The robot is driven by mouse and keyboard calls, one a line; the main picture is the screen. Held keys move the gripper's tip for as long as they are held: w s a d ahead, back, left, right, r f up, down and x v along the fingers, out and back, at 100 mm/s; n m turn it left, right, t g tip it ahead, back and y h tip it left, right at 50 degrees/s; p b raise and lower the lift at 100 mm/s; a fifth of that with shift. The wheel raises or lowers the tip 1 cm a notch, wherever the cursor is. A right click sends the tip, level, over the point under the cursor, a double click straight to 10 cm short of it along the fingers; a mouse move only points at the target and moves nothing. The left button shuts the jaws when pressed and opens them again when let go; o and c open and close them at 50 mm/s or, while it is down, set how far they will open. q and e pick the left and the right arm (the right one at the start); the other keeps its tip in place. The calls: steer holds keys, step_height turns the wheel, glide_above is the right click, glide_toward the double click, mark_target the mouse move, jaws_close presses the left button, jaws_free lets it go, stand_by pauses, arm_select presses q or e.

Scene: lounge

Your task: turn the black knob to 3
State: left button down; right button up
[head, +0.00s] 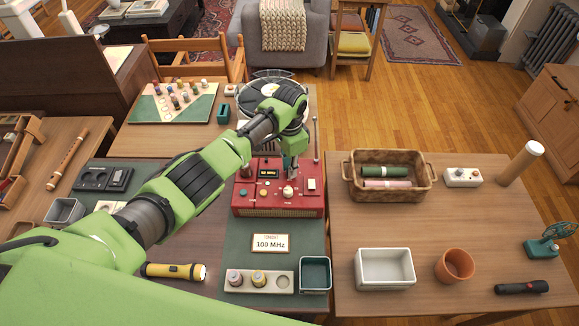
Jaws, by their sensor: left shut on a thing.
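A red radio (252,209) with a small dark display (268,173) stands on the green mat, with several knobs and buttons on its sloping face. My left gripper (291,171) reaches down from above to the upper right part of this face, with its fingers shut. The black knob is hidden by the fingers, so its pointer and any numbers around it cannot be read. A pale knob (288,192) shows just below the fingertips, and a white switch plate (311,184) is to their right. My right gripper is not in view.
A card reading "100 MHz" (270,244) lies in front of the radio. A wicker basket (415,200) with rolled cloths is close on the right. A turntable (247,104) is behind. A flashlight (174,271) lies at front left. The right table's middle is clear.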

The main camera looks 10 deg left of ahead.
arm_select(q)
steer(key=m, duration=0.5)
steer(key=shift+w+m, duration=0.1)
steer(key=shift+m, duration=0.2)
steer(key=shift+r+m+b, duration=0.1)
steer(key=shift+m+b, duration=0.4)
steer(key=shift+m, duration=1.7)
steer(key=shift+w, duration=0.1)
steer(key=c, duration=1.9)
jaws_free()
step_height(320, 180, up, 12)
